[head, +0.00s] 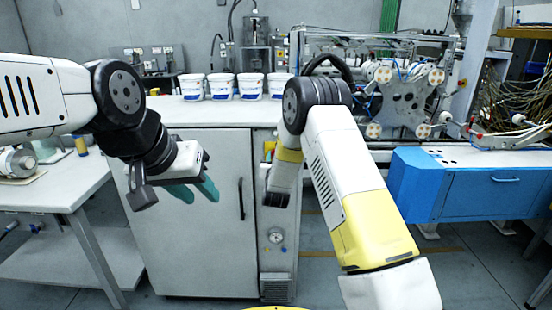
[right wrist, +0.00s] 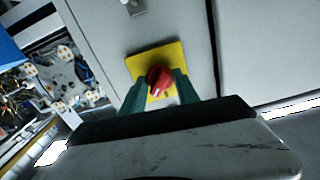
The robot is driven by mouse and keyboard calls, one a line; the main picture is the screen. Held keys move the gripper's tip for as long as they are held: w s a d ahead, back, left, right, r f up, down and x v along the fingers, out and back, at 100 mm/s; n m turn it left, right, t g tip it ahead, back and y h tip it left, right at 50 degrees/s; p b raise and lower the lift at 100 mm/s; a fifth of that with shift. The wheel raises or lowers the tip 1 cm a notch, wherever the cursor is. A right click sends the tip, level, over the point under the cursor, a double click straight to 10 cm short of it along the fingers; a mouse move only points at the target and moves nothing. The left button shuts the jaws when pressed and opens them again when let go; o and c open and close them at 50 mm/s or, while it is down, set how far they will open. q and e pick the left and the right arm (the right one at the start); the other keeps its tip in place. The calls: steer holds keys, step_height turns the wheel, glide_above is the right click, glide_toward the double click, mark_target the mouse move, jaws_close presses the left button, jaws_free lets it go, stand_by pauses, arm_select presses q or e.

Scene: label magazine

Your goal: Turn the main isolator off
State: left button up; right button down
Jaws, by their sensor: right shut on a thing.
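The main isolator is a red rotary knob (right wrist: 159,79) with a pale mark, on a yellow plate (right wrist: 143,63) on a grey cabinet front. In the right wrist view, my right gripper (right wrist: 158,88) has its green fingers on either side of the knob and is shut on it. In the head view, the yellow plate (head: 268,147) shows only in part beside my right forearm, which hides the knob and the right fingertips. My left gripper (head: 199,191) is open and empty, its green fingers apart in front of the cabinet door.
The grey cabinet (head: 205,240) has a dark door handle and carries several white tubs (head: 220,87) on top. A blue drawer unit (head: 470,183) stands on the right below machinery. A white table (head: 60,185) is on the left.

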steer(key=shift+n, duration=4.3)
steer(key=c, duration=0.9)
jaws_free()
steer(key=s, duration=0.7)
steer(key=shift+s, duration=0.4)
